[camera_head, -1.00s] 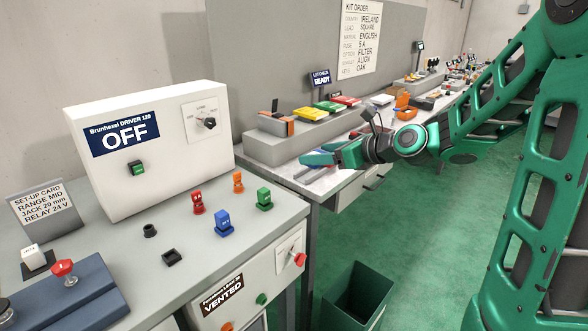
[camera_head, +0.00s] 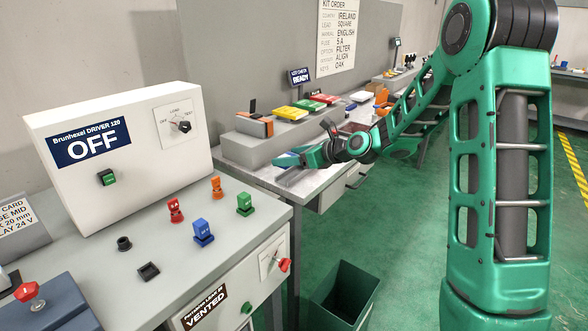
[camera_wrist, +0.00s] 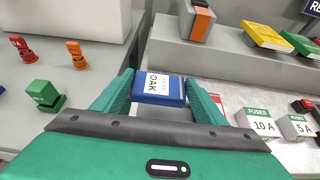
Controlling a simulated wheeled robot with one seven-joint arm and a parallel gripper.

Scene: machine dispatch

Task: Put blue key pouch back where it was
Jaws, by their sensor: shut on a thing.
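The blue key pouch (camera_wrist: 165,91), with a white label reading OAK, sits between the fingers of my gripper (camera_wrist: 158,94) in the wrist view. The fingers press on its left and right sides. In the head view my gripper (camera_head: 290,160) is low over the near end of the kit bench (camera_head: 262,178), in front of the raised grey shelf (camera_head: 262,148). The pouch is not clearly seen there. I cannot tell whether its underside touches the bench.
An orange and grey device (camera_wrist: 199,20) and a yellow manual (camera_wrist: 266,36) sit on the shelf. Fuse boxes (camera_wrist: 257,124) stand right of my gripper. The driver table with a green plug (camera_wrist: 45,95) is at left. A dark green bin (camera_head: 343,295) stands on the floor.

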